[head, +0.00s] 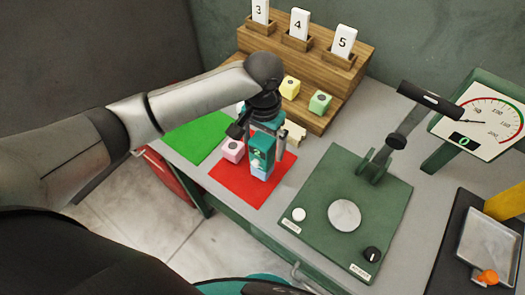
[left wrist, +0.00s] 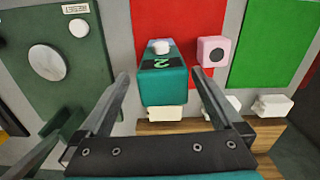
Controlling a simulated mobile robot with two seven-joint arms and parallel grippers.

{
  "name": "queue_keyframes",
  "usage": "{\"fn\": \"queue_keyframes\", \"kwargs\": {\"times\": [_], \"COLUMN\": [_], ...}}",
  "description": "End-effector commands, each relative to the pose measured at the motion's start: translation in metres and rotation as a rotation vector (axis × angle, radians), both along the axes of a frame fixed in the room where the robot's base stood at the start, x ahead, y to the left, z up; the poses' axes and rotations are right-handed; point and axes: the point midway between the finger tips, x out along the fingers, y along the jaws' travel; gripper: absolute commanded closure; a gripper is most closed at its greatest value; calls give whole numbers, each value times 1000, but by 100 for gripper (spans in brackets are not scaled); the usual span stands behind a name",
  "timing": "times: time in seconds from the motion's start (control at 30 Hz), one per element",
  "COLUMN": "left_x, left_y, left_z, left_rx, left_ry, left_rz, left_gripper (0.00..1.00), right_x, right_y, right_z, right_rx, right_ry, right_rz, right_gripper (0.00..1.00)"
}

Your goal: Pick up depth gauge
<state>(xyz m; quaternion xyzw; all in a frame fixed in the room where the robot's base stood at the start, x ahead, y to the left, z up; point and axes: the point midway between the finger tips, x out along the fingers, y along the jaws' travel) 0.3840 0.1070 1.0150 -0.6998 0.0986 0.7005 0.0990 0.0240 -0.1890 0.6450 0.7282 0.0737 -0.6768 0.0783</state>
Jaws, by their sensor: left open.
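The depth gauge (head: 262,148) is a teal block with a dark display, a green digit that looks like 2 and a white button. It stands over the red mat (head: 229,183), with a light blue part under it in the head view. The left wrist view shows the gauge (left wrist: 163,82) from above. My left gripper (head: 264,128) reaches down over the gauge from the left. It is open, its two fingers on either side of the gauge; whether they touch it I cannot tell. My right gripper is not in view.
A pink cube (head: 233,150) sits close left of the gauge, near the green mat (head: 197,137). A wooden rack (head: 330,62) with numbered cards and foam cubes stands behind. The green press (head: 312,213) with a lever and dial is to the right. A metal tray (head: 485,245) lies far right.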

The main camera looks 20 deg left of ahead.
Motion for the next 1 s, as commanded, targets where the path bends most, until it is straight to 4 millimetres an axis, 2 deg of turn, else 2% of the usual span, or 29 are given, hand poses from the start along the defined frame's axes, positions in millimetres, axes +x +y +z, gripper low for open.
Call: {"fn": "queue_keyframes", "kwargs": {"times": [0.2, 0.5, 0.8, 1.0], "left_x": [0, 3, 3, 3], "left_y": [0, 3, 3, 3], "left_z": [-15, -56, -60, -60], "left_rx": [-1, 1, 0, 0], "left_ry": [1, 1, -1, -1], "left_rz": [0, -1, -1, -1], "left_gripper": [0, 0, 0, 22], "right_x": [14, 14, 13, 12], "right_y": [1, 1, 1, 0], "right_z": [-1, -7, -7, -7], "right_rx": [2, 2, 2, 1], "right_ry": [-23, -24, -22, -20], "right_rz": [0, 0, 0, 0], "right_gripper": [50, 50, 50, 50]}}
